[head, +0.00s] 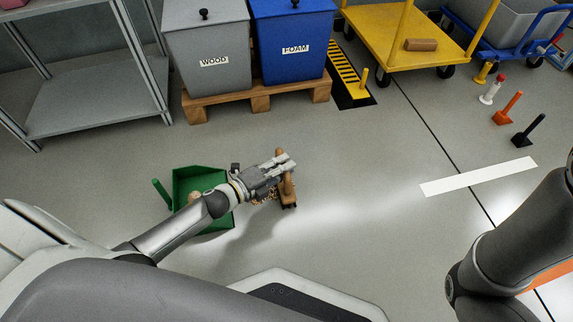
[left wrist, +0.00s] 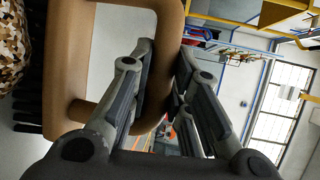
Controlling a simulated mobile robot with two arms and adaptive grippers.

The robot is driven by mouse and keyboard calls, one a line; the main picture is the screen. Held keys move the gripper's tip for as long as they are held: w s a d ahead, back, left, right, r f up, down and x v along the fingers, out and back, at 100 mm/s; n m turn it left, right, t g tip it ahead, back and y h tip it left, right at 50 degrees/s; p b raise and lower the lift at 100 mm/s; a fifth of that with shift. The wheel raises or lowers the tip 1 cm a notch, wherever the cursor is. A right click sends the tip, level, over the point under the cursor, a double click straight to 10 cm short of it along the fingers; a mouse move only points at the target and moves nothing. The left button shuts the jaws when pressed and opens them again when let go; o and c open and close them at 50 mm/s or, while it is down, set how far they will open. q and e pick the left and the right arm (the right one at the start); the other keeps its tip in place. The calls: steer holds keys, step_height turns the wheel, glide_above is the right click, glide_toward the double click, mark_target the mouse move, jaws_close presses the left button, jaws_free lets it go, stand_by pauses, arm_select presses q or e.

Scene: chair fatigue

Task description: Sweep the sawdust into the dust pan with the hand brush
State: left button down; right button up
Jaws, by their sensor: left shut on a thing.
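The green dust pan (head: 181,184) lies on the floor at left centre in the head view, partly hidden by my left arm. My left gripper (head: 284,164) is shut on the hand brush (head: 288,192), just right of the pan. The brush's tan loop handle (left wrist: 168,20) passes between the fingers in the left wrist view. Its dark bristles point down toward the floor. Sawdust (head: 268,196) shows in a small patch between pan and brush, partly under my gripper. The sawdust (left wrist: 12,45) also shows beside the bristles in the left wrist view. My right gripper is out of view.
A grey WOOD bin (head: 208,50) and a blue FOAM bin (head: 291,48) stand on a pallet (head: 226,103) behind. A metal shelf (head: 95,95) is at the back left, a yellow cart (head: 380,50) at the back right. The floor right of the brush is clear.

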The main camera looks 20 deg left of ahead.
arm_select(q)
steer(key=shift+s+a+p, duration=0.15)
steer(key=shift+s+a, duration=0.55)
steer(key=shift+a, duration=0.3)
steer(key=shift+s+a+p, duration=0.15)
steer(key=shift+s+a, duration=0.55)
steer(key=shift+a, duration=0.25)
steer(key=shift+s, duration=0.1)
steer(key=shift+s+a, duration=0.5)
steer(key=shift+a, duration=0.35)
steer(key=shift+s+a+p, duration=0.3)
steer(key=shift+s+a, duration=0.3)
steer(key=shift+a, duration=0.2)
steer(key=shift+s+a+p, duration=0.15)
steer(key=shift+s+a, duration=0.7)
steer(key=shift+a, duration=0.3)
steer(key=shift+s+a+p, duration=0.15)
steer(key=shift+s+a, duration=0.65)
steer(key=shift+a, duration=0.3)
